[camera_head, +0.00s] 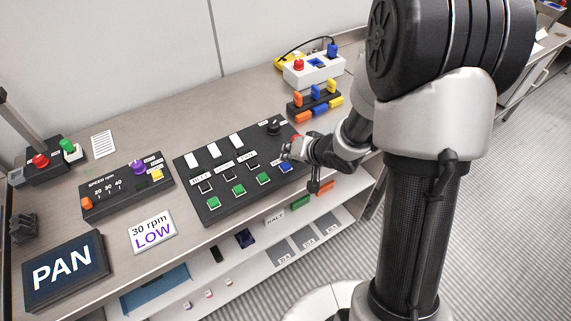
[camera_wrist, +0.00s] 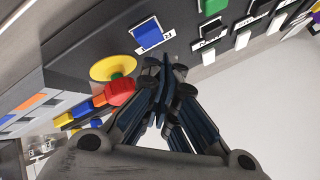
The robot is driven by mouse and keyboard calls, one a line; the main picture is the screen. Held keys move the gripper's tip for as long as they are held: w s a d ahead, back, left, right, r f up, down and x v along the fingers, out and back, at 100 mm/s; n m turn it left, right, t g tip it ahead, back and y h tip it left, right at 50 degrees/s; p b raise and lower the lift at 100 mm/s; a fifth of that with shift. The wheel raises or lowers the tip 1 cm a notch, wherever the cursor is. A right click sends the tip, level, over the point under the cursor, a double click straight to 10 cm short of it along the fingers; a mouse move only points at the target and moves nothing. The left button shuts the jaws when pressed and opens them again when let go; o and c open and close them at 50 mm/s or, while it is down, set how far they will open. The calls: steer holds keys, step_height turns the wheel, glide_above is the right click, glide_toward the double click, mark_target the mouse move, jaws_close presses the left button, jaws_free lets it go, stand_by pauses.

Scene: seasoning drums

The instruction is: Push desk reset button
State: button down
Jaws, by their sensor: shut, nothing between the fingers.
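The black control panel (camera_head: 220,163) lies on the desk. Its blue button (camera_head: 285,167) is at the right end of a row with several green buttons. The blue button is also at the top middle of the wrist view (camera_wrist: 148,34), with a small white label beside it that I cannot read. My gripper (camera_head: 288,153) is over the panel's right end, close to the blue button. In the wrist view my gripper (camera_wrist: 165,65) is shut and empty, its tips just below the blue button in the picture. I cannot tell whether they touch the panel.
A red mushroom button (camera_wrist: 120,90) on a yellow base sits left of my fingers in the wrist view. A speed panel (camera_head: 127,186) with a purple knob is to the left. Coloured switches (camera_head: 315,98) and a white box (camera_head: 314,71) stand behind. A shelf (camera_head: 250,262) runs below.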

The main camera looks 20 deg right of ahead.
mark_target(288, 164)
steer(key=shift+f, duration=0.15)
steer(key=shift+f, duration=0.3)
steer(key=shift+f+b, duration=0.3)
steer(key=shift+f, duration=0.15)
stand_by(0.6)
steer(key=shift+r, duration=0.1)
steer(key=shift+r+p, duration=0.85)
steer(key=shift+p, duration=0.25)
step_height(288, 164, up, 5)
steer(key=p, duration=0.5)
steer(key=shift+p, duration=0.4)
